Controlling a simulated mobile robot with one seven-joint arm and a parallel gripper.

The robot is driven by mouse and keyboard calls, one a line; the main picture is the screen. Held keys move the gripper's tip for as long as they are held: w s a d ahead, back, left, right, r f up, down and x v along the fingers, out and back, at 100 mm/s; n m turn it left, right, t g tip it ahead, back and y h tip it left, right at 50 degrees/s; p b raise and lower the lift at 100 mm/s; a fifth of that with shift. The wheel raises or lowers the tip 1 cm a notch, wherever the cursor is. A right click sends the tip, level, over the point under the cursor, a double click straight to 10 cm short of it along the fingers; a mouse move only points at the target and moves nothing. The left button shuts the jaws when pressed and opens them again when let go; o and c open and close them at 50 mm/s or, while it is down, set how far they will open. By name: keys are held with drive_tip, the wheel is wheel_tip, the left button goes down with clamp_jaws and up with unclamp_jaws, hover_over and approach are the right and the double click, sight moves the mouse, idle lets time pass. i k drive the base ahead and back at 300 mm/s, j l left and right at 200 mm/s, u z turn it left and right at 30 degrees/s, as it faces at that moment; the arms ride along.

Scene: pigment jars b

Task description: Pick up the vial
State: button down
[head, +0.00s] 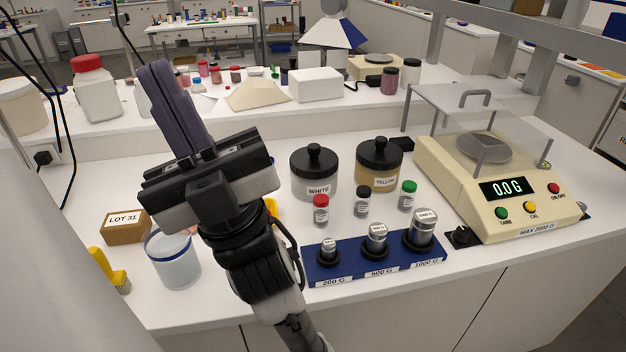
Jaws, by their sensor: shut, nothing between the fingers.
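Three small glass vials stand upright on the white bench: one with a red cap (321,210), one with a black cap (362,202) and one with a green cap (407,196). They stand in a row in front of two larger jars, apart from each other. My gripper (157,72) is raised above the bench to the left of the vials, fingers pointing up and away in the picture. Its fingers are together and hold nothing. My arm hides part of the bench behind it.
A blue weight block (345,272) with three metal weights sits just in front of the vials. The WHITE jar (313,178) and YELLOW jar (378,168) stand behind. A balance (520,215) is right; a glass beaker (174,262) and LOT 31 box (124,229) are left.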

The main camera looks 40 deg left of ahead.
sight(321, 201)
drive_tip(key=k+j+u, duration=0.15)
drive_tip(key=u, duration=0.2)
drive_tip(key=k+j+u, duration=0.15)
drive_tip(key=j+u, duration=0.2)
drive_tip(key=l, duration=0.1)
